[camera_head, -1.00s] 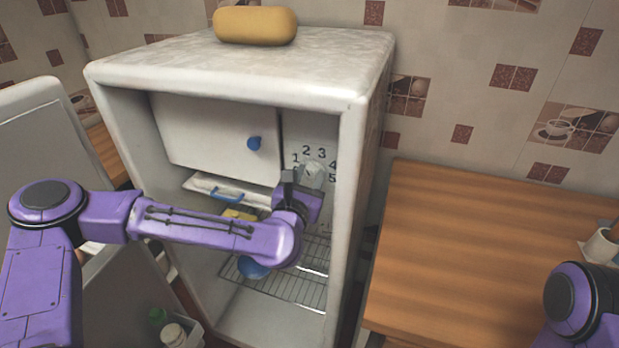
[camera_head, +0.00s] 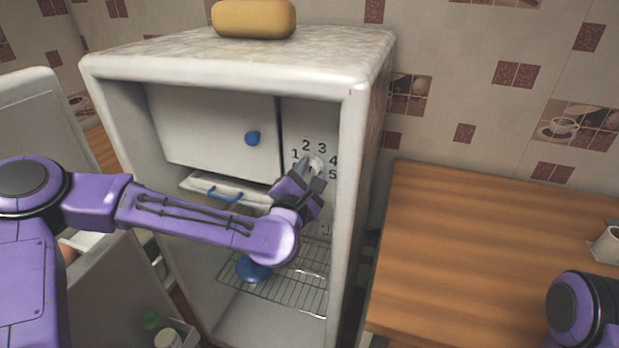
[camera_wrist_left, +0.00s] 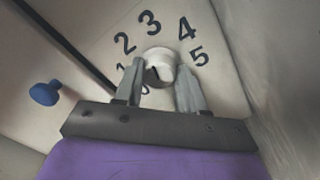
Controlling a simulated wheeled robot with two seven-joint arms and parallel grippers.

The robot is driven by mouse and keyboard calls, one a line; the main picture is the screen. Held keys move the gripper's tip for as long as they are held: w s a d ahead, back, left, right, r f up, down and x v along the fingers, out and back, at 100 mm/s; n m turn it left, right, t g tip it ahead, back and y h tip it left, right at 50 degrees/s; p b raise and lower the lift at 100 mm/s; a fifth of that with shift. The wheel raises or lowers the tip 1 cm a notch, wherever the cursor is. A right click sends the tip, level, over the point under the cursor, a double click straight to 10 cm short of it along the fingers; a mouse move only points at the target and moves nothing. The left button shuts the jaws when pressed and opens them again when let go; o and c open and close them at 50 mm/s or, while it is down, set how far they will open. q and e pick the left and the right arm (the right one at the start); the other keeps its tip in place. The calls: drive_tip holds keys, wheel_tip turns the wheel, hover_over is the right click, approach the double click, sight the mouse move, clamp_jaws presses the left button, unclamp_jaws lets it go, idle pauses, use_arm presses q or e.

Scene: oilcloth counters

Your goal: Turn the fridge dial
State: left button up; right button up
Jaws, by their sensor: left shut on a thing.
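The fridge (camera_head: 352,200) stands open, and its white dial (camera_head: 317,163) sits on the inner right panel among the black numbers 1 to 5. In the left wrist view the dial (camera_wrist_left: 160,62) is a round white knob with a dark mark on its lower part. My left gripper (camera_head: 312,172) reaches into the fridge and is shut on the dial, one finger on each side. The left wrist view shows the same gripper (camera_wrist_left: 158,80), with a number partly hidden behind the left finger. My right gripper is out of view; only part of my right arm shows at the lower right.
A freezer door with a blue knob (camera_head: 253,138) is left of the dial. Below are a drawer with a blue handle (camera_head: 224,196), a wire shelf (camera_head: 285,290) and a blue object (camera_head: 252,268). A yellow item (camera_head: 254,18) lies on top. The wooden counter (camera_head: 470,250) is mostly clear.

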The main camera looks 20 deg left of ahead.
use_arm(q)
drive_tip(key=shift+r+m, duration=0.1)
drive_tip(key=shift+m, duration=0.6)
drive_tip(key=o, duration=1)
drive_tip(key=shift+o, duration=0.3)
drive_tip(key=shift+w, duration=0.1)
drive_tip(key=s+b, duration=1)
drive_tip(key=b, duration=0.2)
drive_tip(key=shift+s+f, duration=0.25)
drive_tip(key=shift+f, duration=0.05)
